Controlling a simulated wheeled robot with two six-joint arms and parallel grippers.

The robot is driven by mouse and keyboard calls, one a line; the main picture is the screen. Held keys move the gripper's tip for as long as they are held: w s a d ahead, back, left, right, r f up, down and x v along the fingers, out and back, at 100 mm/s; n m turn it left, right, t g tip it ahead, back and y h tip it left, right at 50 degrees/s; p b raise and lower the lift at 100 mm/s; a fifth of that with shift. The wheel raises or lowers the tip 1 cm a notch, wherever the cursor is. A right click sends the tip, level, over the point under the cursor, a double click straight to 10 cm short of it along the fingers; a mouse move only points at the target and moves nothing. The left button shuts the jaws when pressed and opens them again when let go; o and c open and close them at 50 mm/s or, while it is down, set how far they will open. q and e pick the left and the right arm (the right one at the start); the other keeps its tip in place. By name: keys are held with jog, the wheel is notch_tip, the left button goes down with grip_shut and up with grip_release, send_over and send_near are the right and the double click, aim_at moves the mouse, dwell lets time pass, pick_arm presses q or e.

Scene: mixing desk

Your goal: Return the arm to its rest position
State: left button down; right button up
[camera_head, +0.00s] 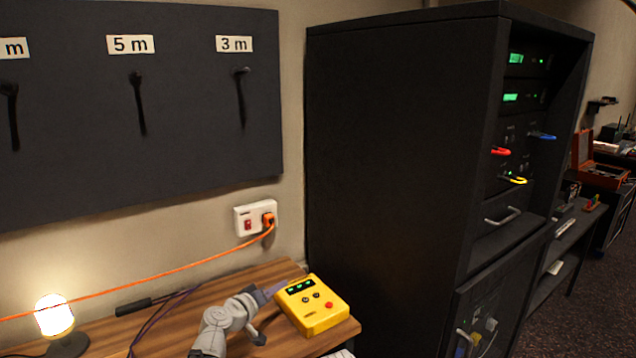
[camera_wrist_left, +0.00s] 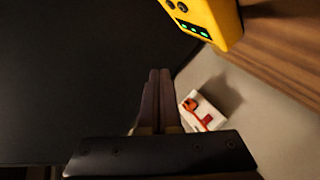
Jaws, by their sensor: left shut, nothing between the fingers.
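My left arm reaches in from the bottom of the head view over the wooden desk (camera_head: 262,275). Its gripper (camera_head: 277,288) is at the left side of the yellow tester box (camera_head: 313,306), partly hidden by my wrist; I cannot tell whether they touch. In the left wrist view the two dark fingers (camera_wrist_left: 159,75) lie together, with nothing between them. The yellow tester also shows at the top of that view (camera_wrist_left: 212,18). My right gripper is not in view.
A tall black rack (camera_head: 400,150) stands right of the desk. An orange cable (camera_head: 150,278) runs from the wall socket (camera_head: 247,218) leftward past a lit lamp (camera_head: 54,316). A black plug (camera_head: 134,306) with a dark cable lies on the desk. A dark board (camera_head: 190,90) with hooks hangs above.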

pick_arm(q)
jog(key=s+d+f+m+g+p, duration=0.1)
jog(key=s+d+f+m+g, duration=0.2)
jog(key=s+d+f+g, duration=0.25)
jog(key=s+d+f+m+g+p, duration=0.1)
jog(key=s+d+f+m+g, duration=0.25)
jog(key=s+d, duration=0.4)
jog(key=s+a+f+g+y, duration=0.2)
jog(key=s+a+y, duration=0.2)
jog(key=s, duration=0.4)
jog(key=s+a+f+g+y+p, duration=0.1)
jog(key=s+a+y, duration=0.3)
jog(key=s, duration=0.4)
jog(key=shift+s+a+f+g+y, duration=0.3)
jog(key=shift+f+g+y, duration=0.2)
jog(key=shift+f+g, duration=0.4)
